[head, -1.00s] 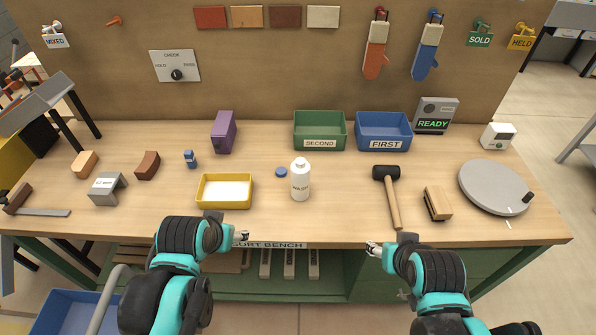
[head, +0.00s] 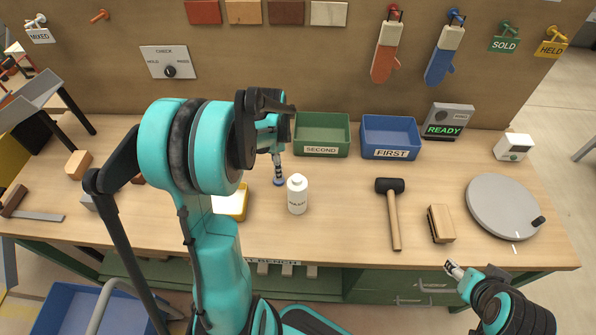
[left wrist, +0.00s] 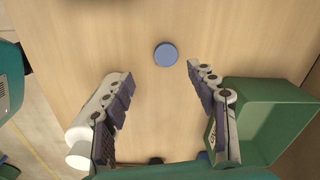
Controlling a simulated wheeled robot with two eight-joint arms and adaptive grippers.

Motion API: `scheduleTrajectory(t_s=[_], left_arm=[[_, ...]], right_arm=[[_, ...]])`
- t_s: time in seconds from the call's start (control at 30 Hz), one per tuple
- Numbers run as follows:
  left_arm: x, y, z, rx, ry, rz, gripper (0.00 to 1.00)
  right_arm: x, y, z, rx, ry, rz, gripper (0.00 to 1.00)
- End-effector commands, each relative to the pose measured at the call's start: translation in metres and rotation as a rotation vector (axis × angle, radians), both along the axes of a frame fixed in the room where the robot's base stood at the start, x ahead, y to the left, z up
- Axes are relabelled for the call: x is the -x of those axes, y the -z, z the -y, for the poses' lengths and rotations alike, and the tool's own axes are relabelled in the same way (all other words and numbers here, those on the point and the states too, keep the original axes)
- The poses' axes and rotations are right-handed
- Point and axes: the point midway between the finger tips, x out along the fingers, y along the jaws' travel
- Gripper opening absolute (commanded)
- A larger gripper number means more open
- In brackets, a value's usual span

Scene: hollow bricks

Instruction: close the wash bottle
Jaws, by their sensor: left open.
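The wash bottle (head: 297,197) is white and stands upright on the bench, its top bare of the blue cap. It also shows in the left wrist view (left wrist: 92,118), at the left beside a finger. The round blue cap (left wrist: 166,54) lies flat on the bench just left of the bottle. My left gripper (left wrist: 160,71) is open and empty, pointing down over the cap, which appears between and just beyond its fingertips. In the head view the cap (head: 279,182) is partly hidden by the gripper. My right gripper (head: 454,268) is at the bench's front edge, too small to read.
Behind the cap stand a green SECOND bin (head: 322,151) and a blue FIRST bin (head: 390,154). The green bin's wall (left wrist: 262,91) is close to my right finger in the left wrist view. A yellow tray (head: 238,205), mallet (head: 394,220) and brush (head: 440,223) lie nearby.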

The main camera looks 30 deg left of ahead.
Motion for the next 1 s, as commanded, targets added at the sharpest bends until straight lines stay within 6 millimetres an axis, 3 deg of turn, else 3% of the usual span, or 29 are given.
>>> scheduleTrajectory(t_s=[0.43, 0.7, 1.0], left_arm=[[0.0, 0.004, -0.004, 0.004, 0.014, -0.009, 0.58], [-0.001, 0.03, -0.004, 0.004, 0.013, -0.009, 0.58], [-0.001, 0.03, -0.004, 0.004, 0.013, -0.009, 0.58]], right_arm=[[0.0, 0.0, 0.0, 0.0, 0.0, 0.0, 0.53], [0.0, 0.009, 0.0, 0.0, 0.0, 0.0, 0.53], [0.0, 0.008, 0.0, 0.0, 0.0, 0.0, 0.53]])
